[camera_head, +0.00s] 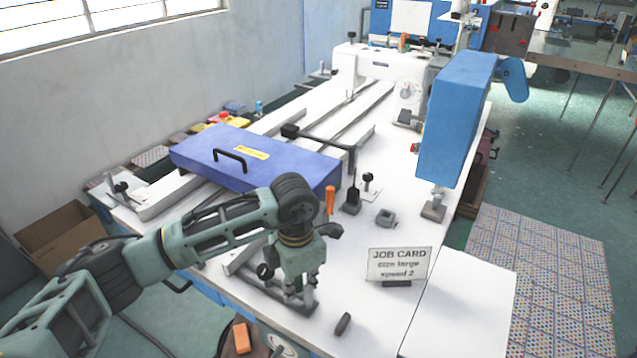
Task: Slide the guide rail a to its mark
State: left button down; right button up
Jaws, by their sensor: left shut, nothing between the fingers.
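My left arm comes in from the lower left, and its gripper (300,302) points down at the front of the white table. The gripper is shut, with nothing between its fingers. A low grey bar (262,290) lies on the table just left of the fingertips, partly hidden by my arm and gripper; I cannot tell whether they touch. Long pale rails (335,127) run across the table toward the white sewing machine (380,68). No letter or mark is readable, so I cannot tell which is guide rail a.
A blue-purple case (215,143) with a black handle lies across the rails. A job card (398,265) reads "size large, speed 2". A blue upright box (455,115) stands at the right edge. Small dark fixtures (352,200) stand mid-table.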

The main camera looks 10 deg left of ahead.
pick_arm(q)
jog(key=shift+s+d, duration=0.3)
jog(key=shift+d, duration=0.45)
dwell(1.4)
jog(key=shift+b, duration=0.35)
dwell(0.3)
jog(key=shift+a+r, duration=0.1)
dwell(0.4)
jog(key=shift+r+p, duration=1.65)
jog(key=shift+r, duration=1.75)
